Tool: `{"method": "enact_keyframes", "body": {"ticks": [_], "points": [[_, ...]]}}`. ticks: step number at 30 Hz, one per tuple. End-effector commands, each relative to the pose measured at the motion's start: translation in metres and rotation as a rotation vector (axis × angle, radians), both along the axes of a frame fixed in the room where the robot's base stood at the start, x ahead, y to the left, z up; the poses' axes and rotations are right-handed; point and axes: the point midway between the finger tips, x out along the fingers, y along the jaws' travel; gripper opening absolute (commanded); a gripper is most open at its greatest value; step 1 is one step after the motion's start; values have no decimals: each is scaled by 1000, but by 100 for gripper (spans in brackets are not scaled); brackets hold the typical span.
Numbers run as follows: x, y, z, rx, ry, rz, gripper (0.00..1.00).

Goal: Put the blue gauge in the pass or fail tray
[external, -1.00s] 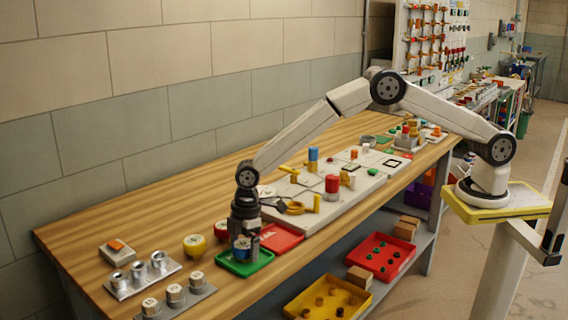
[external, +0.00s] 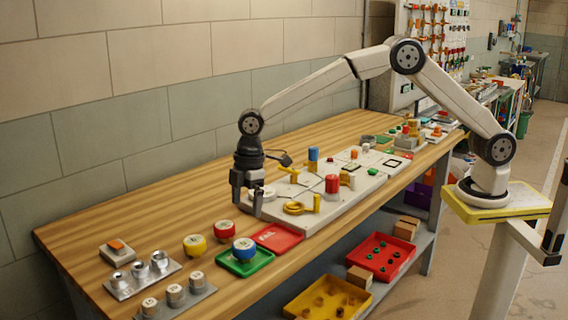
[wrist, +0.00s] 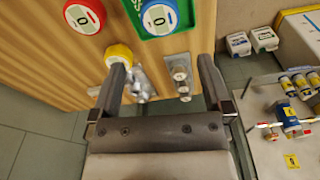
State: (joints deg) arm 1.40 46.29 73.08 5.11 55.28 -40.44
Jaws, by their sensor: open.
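The blue gauge (external: 244,248) sits in the green tray (external: 262,262) near the table's front edge, its white face up. It also shows in the wrist view (wrist: 160,17), at the top, inside the green tray (wrist: 186,8). The red tray (external: 277,237) lies just right of the green one and looks empty. My gripper (external: 247,208) is open and empty, raised above the table behind the trays and apart from the gauge. In the wrist view my open fingers (wrist: 161,88) point toward the table with nothing between them.
A red gauge (external: 224,229) and a yellow gauge (external: 195,245) stand left of the green tray. Metal holders with cylinders (external: 176,296) are at the front left. A pale board with valves (external: 335,195) lies to the right. The table's back left is clear.

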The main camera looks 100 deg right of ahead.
Motion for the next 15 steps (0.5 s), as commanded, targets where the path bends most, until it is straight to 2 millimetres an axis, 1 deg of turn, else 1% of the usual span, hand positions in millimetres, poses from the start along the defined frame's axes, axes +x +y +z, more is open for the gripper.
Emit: {"method": "enact_keyframes", "body": {"ticks": [1,4,15], "points": [[0,0,4,0,-1,0,100],[-1,-1,7,-1,-1,0,100],[-1,-1,8,0,0,0,100]]}}
